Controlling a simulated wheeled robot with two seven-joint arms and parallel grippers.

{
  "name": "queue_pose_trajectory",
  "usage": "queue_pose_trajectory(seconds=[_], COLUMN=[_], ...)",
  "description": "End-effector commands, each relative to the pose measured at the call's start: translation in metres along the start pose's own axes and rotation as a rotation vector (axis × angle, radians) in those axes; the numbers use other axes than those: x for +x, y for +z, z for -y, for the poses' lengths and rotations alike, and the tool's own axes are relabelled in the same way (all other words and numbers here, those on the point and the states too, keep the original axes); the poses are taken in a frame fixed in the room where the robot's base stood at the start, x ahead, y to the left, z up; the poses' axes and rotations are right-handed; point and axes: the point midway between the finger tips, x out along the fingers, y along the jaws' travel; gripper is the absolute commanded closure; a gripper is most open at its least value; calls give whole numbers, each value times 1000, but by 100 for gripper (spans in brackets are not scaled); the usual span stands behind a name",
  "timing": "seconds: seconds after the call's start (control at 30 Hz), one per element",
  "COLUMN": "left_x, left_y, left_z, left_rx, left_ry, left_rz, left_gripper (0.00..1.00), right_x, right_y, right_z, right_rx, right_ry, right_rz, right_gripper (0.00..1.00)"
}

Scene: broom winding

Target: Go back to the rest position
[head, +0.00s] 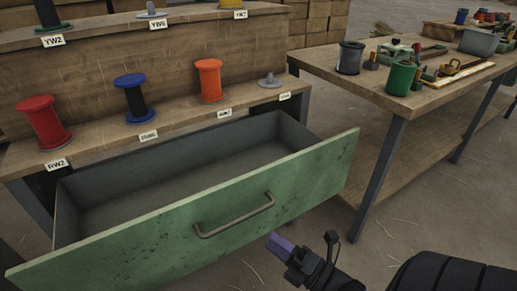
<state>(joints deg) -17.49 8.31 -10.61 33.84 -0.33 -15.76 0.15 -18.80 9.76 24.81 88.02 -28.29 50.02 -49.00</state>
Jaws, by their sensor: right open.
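My right gripper (281,245) comes in from the bottom right, its purple fingertips just below and right of the drawer handle (236,215). It is open, holds nothing that I can see, and appears apart from the handle. The green drawer (130,248) is pulled out, and its visible inside is empty. My left gripper is not in view.
Red (44,123), blue (134,97) and orange (209,80) spools stand on the labelled shelf above the drawer. A wooden table (330,65) with a dark spool, a green spool (401,78) and tools stands at the right. Floor between is clear apart from straw.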

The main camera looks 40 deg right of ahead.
Motion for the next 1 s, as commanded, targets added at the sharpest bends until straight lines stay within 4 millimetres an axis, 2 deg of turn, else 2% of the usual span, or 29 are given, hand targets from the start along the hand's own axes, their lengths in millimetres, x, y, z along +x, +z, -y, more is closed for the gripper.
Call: queue_pose_trajectory(seconds=[0.1, 0.47, 0.53, 0.57, 0.6, 0.67, 0.7, 0.77, 0.8, 0.87, 0.9, 0.97, 1.0], left_x=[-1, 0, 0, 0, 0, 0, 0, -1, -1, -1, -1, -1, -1], left_y=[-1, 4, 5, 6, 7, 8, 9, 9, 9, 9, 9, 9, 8], left_z=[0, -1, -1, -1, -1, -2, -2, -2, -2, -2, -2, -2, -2], left_rx=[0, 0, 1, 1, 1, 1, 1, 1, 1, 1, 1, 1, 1], left_ry=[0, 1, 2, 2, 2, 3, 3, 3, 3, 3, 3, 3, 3], left_rz=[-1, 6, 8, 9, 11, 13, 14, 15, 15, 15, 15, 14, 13], left_gripper=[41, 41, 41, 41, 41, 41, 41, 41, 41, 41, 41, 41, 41], right_x=[-5, -5, -8, -12, -22, -46, -70, -112, -141, -187, -216, -259, -286], right_y=[0, 0, -1, -2, -4, -14, -25, -45, -59, -79, -91, -107, -116], right_z=[0, 1, 15, 28, 54, 102, 136, 179, 201, 224, 234, 243, 245], right_rx=[0, 3, 63, 118, 222, 415, 547, 714, 800, 899, 945, 989, 1006], right_ry=[2, -2, -48, -93, -178, -350, -483, -672, -791, -953, -1049, -1182, -1263], right_rz=[0, 1, 29, 56, 110, 223, 313, 454, 549, 689, 780, 915, 1005], right_gripper=[47, 47, 47, 47, 47, 47, 47, 47, 47, 47, 47, 47, 47])
